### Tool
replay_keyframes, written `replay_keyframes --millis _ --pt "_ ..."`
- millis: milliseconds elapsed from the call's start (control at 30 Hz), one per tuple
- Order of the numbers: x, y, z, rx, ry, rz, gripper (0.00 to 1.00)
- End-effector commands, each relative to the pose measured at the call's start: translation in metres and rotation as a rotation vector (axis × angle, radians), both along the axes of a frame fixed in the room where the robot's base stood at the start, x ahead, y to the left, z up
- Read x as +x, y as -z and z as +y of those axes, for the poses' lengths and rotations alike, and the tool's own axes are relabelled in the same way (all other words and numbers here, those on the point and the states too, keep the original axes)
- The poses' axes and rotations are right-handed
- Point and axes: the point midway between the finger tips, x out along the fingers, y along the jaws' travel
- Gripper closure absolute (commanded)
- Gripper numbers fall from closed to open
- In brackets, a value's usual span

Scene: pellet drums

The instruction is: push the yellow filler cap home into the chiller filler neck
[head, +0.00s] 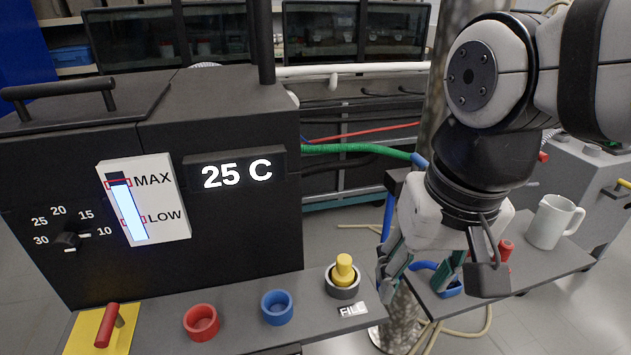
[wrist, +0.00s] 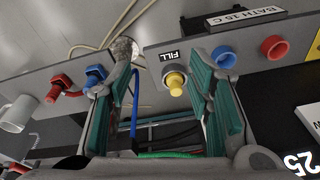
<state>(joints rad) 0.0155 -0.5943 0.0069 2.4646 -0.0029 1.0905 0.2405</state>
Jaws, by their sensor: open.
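The yellow filler cap (head: 344,266) stands upright in the dark filler neck (head: 343,291), behind the FILL label on the chiller's front ledge. Its knob rises above the neck's rim; I cannot tell how deep it sits. The wrist view also shows the cap (wrist: 174,84) and neck (wrist: 180,70), beside the right finger in the picture. My gripper (head: 418,285) is open and empty, fingers pointing down, to the right of the cap and apart from it. In the wrist view my gripper (wrist: 157,58) has its fingers wide apart.
A red socket (head: 201,322) and a blue socket (head: 277,307) stand left of the neck. A red lever (head: 107,326) is on a yellow plate. The chiller's display (head: 237,174) reads 25 C. A white mug (head: 555,221) stands on the right-hand bench, near red and blue fittings.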

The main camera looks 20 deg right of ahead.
Motion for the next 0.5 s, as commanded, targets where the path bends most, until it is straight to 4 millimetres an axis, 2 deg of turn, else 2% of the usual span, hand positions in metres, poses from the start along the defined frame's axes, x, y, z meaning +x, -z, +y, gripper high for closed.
replay_keyframes --millis 33,100,200,500 --pt "-0.013 0.001 0.000 -0.008 -0.061 -0.017 0.53" --pt "-0.026 0.004 0.000 -0.019 -0.136 -0.027 0.53" --pt "-0.037 0.008 0.001 -0.029 -0.205 -0.038 0.53" --pt "-0.043 0.010 0.001 -0.034 -0.242 -0.041 0.53"
